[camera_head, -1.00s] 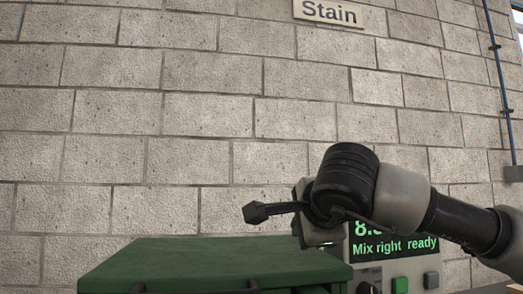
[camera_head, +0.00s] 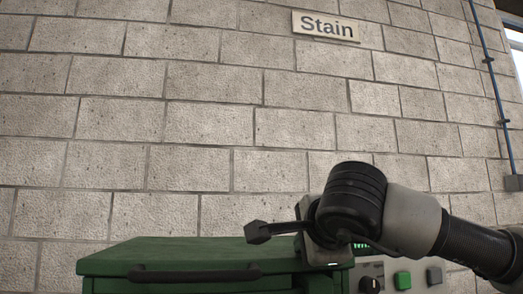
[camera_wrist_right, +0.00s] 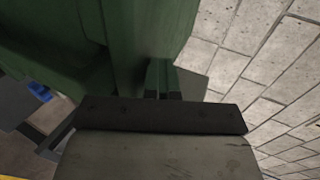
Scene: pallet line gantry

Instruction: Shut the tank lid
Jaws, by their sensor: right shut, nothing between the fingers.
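The green tank lid (camera_head: 190,250) shows at the bottom of the head view, its top seen at a shallow angle. A dark bar handle (camera_head: 194,274) runs along its front. I cannot tell whether the lid is fully shut. My right arm comes in from the right, with its wrist over the lid's right end. In the head view the right fingertips are not clear. In the right wrist view my right gripper (camera_wrist_right: 164,80) is shut and empty, close beside green surfaces (camera_wrist_right: 100,60); contact is unclear. My left gripper is not in view.
A control panel with a green button (camera_head: 402,280) and a black knob (camera_head: 370,284) stands right of the lid, its display mostly covered by my arm. A block wall with a "Stain" sign (camera_head: 325,26) is behind. A blue pipe (camera_head: 490,75) runs down at right.

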